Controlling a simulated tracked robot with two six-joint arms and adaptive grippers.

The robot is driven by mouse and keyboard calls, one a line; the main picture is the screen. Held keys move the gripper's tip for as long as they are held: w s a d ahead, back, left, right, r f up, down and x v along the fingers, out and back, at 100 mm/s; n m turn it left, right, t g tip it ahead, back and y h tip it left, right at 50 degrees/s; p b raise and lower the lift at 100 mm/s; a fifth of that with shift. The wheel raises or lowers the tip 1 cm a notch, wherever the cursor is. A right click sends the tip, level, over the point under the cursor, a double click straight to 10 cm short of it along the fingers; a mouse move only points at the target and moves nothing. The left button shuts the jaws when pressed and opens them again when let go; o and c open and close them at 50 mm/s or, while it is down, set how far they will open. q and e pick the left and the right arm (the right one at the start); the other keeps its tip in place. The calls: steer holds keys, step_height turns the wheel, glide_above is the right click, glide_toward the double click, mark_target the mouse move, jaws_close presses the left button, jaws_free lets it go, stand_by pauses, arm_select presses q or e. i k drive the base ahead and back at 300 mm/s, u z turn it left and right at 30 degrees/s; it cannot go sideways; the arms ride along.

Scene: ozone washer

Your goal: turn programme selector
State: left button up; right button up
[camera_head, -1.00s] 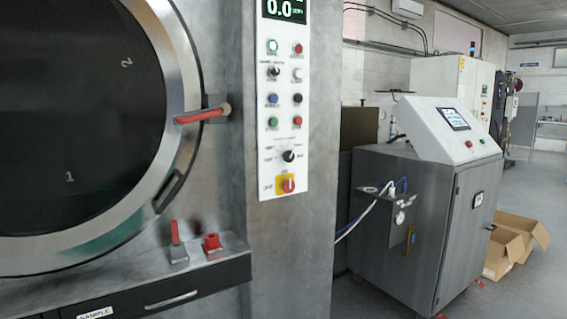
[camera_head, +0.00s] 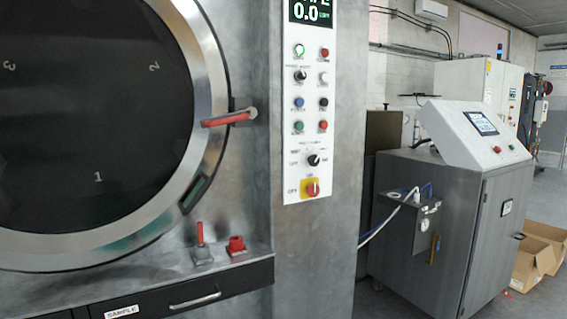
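The programme selector (camera_head: 313,160) is a black rotary knob with a white pointer mark, low on the white control panel (camera_head: 283,190) of the washer. Printed labels surround it, too small to read surely. Below it is a red rotary switch (camera_head: 312,188) on a yellow plate. Above it are rows of coloured buttons and another black knob (camera_head: 300,76). A display (camera_head: 312,12) at the panel's top reads 0.0. Neither of my grippers shows in the head view.
The washer's round door (camera_head: 205,120) has a red-handled latch (camera_head: 228,119) left of the panel. Two red fittings (camera_head: 236,244) stand on a ledge above a drawer (camera_head: 185,292). A grey cabinet with a sloped console (camera_head: 480,135) and cardboard boxes (camera_head: 540,255) stand right.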

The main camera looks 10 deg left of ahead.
mark_target(314, 161)
steer(key=u, duration=0.1)
steer(key=i, duration=0.9)
